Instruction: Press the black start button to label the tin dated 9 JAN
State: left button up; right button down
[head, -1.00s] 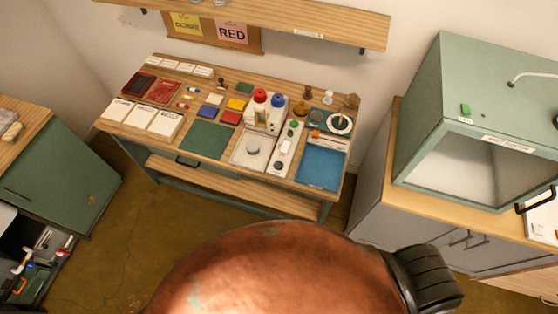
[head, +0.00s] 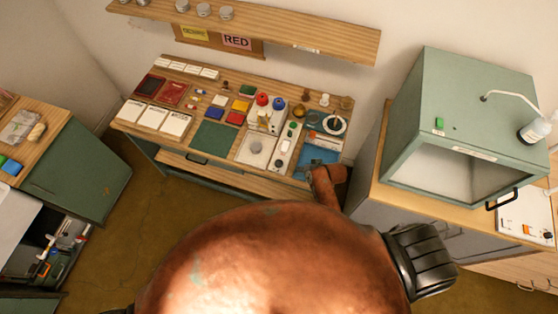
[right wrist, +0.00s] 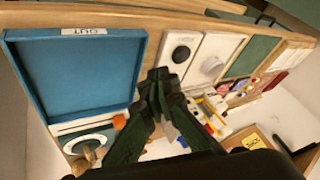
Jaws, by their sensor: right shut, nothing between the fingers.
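A white panel (right wrist: 193,48) carries a round black button (right wrist: 181,53), seen in the right wrist view. In the head view this is the narrow white strip (head: 285,148) beside the blue tray. A pale round piece (right wrist: 212,66) sits on the neighbouring white plate; it shows grey in the head view (head: 256,147). I cannot read a 9 JAN date anywhere. My right gripper (right wrist: 160,76) is shut and empty, close to the black button's panel; contact cannot be told. In the head view it (head: 312,168) is over the blue tray's near side. My left gripper is not seen.
The blue tray (right wrist: 75,75) marked OUT looks empty. A green mat (head: 213,134), cards and red trays lie left. A shelf (head: 270,30) with several tins hangs above. A green cabinet (head: 400,125) stands right.

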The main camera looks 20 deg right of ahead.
jog(key=w+a+r+m+t+y, duration=0.1)
jog(key=w+a+r, duration=0.1)
jog(key=w+a, duration=0.5)
jog(key=w, duration=0.3)
jog(key=shift+r+y+p, duration=0.35)
jog(key=shift+y+p, duration=0.05)
jog(key=b, duration=0.8)
send_over(280, 164)
notch_tip(280, 164, down, 8)
jog(key=shift+r, duration=0.25)
jog(key=shift+w+f, duration=0.1)
jog(key=shift+f, duration=0.55)
jog(key=shift+f, duration=0.1)
jog(key=shift+f, duration=0.3)
